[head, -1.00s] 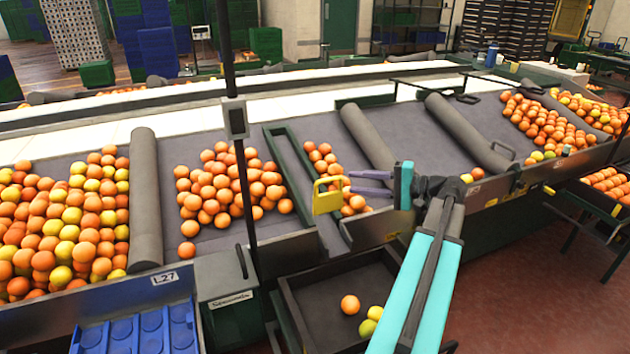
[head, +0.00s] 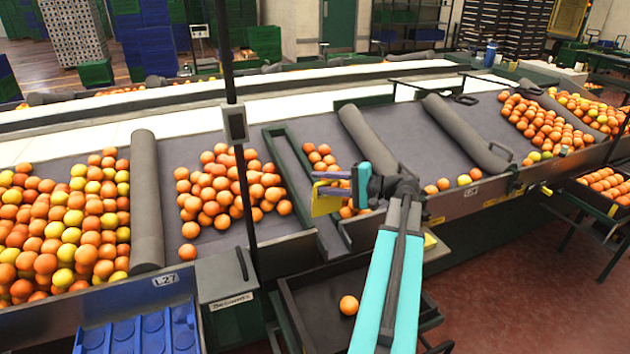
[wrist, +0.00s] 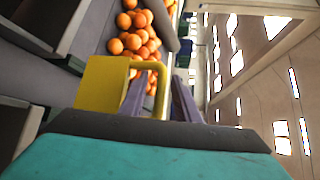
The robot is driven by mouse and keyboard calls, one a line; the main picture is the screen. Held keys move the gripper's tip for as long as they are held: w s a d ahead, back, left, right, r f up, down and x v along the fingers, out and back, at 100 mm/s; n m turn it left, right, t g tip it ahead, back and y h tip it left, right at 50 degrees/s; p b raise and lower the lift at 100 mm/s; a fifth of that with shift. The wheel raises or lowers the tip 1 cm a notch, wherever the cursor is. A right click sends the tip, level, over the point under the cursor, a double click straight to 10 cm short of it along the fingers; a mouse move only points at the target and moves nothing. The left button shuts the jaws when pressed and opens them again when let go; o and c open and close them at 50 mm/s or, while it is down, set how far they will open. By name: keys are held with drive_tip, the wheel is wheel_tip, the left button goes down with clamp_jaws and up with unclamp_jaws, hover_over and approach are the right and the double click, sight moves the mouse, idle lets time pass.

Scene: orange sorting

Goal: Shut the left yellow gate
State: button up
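The left yellow gate (head: 323,204) is a plate with a loop handle at the front end of a narrow lane on the sorting table. My gripper (head: 318,182) is at its handle, with the two purple fingers apart. In the wrist view, the yellow plate (wrist: 101,83) is left of the fingers. The handle bar (wrist: 162,98) shows between the fingers of my gripper (wrist: 160,97), with a gap on its left side. Whether it touches the right finger I cannot tell. In the head view, my gripper hides part of the handle.
Oranges (head: 322,158) lie in the lane behind the gate, and a larger heap (head: 225,190) lies left of it. A dark bin (head: 318,300) below holds an orange. Grey rollers (head: 368,140) and a thin dark post (head: 243,180) stand near. A small yellow piece (head: 430,241) shows right of my arm.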

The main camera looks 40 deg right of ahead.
drive_tip(key=shift+x, duration=1.3)
clamp_jaws()
